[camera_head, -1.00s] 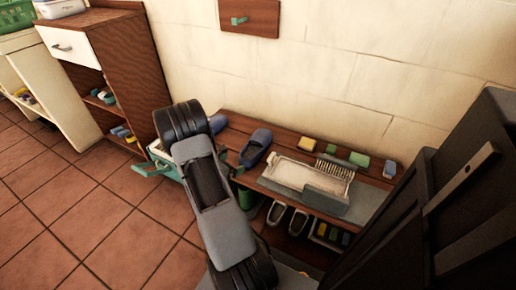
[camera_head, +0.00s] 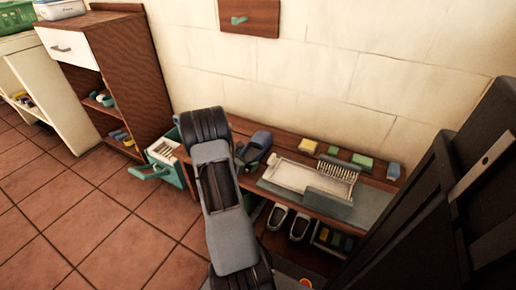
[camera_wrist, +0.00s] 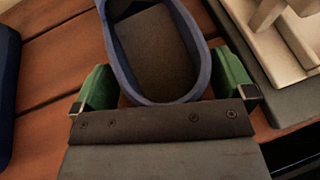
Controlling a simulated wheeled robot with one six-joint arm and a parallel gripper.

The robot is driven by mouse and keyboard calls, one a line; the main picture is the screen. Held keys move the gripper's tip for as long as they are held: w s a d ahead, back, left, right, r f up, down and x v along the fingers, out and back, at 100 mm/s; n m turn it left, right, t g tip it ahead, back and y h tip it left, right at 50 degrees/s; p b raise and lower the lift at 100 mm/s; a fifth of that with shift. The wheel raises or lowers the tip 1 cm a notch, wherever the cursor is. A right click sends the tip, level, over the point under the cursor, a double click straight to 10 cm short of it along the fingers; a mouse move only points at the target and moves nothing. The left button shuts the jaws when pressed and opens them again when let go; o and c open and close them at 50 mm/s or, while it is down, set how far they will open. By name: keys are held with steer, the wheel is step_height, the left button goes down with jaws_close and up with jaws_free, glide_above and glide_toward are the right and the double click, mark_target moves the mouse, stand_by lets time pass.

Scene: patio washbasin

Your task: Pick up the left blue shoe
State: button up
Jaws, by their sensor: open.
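Two blue shoes are on the wooden bench. One blue shoe (camera_wrist: 195,62) lies between the two green fingers of my open gripper (camera_wrist: 168,92) in the wrist view, its rounded rim end near the gripper's base. This is the right one; it also shows beside my arm in the head view (camera_head: 259,142). The left blue shoe (camera_wrist: 6,80) shows only as a dark blue strip at the left edge of the wrist view. In the head view my arm hides the left shoe. Whether the fingers touch the right shoe is hard to tell.
Grey shoes (camera_head: 277,216) sit beneath the bench (camera_head: 240,123). An open teal drawer (camera_head: 165,170) juts out at left. The tiled floor is clear.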

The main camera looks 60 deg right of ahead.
steer(key=shift+c, duration=0.5)
steer(key=c, duration=0.6)
steer(key=shift+c, duration=0.4)
steer(key=shift+r, duration=0.2)
